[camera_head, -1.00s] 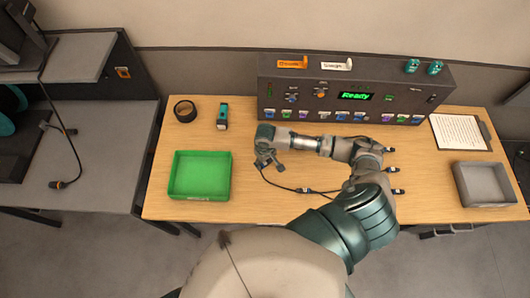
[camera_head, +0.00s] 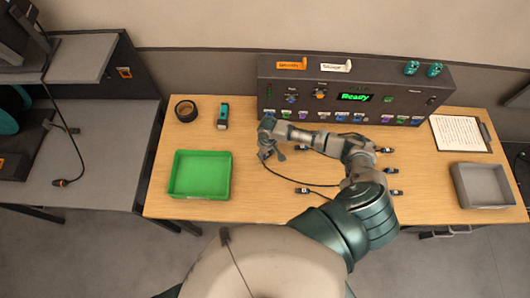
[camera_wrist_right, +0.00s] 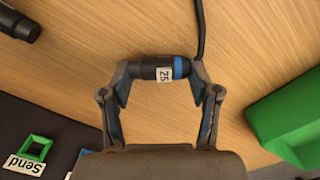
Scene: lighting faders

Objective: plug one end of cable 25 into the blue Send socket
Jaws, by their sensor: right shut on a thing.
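My right gripper (camera_head: 266,154) is shut on a plug of cable 25 (camera_wrist_right: 158,69), above the table between the green tray and the panel. The plug is black with a blue band and a white "25" label, and lies crosswise between the fingertips (camera_wrist_right: 160,75). Its black cable (camera_wrist_right: 200,30) leads away at the blue end; in the head view it runs right under my arm. The panel (camera_head: 390,80) has a row of coloured sockets low on its front. A green-framed socket (camera_wrist_right: 37,147) labelled "Send" shows in the wrist view. I cannot pick out the blue Send socket. My left gripper is out of view.
A green tray (camera_head: 176,185) is left of the gripper. A tape roll (camera_head: 186,110) and a small teal-and-black item (camera_head: 222,116) lie behind it. Other cable plugs (camera_head: 396,193) lie right of my arm. A grey tray (camera_head: 461,187) and clipboard (camera_head: 460,132) are at the right.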

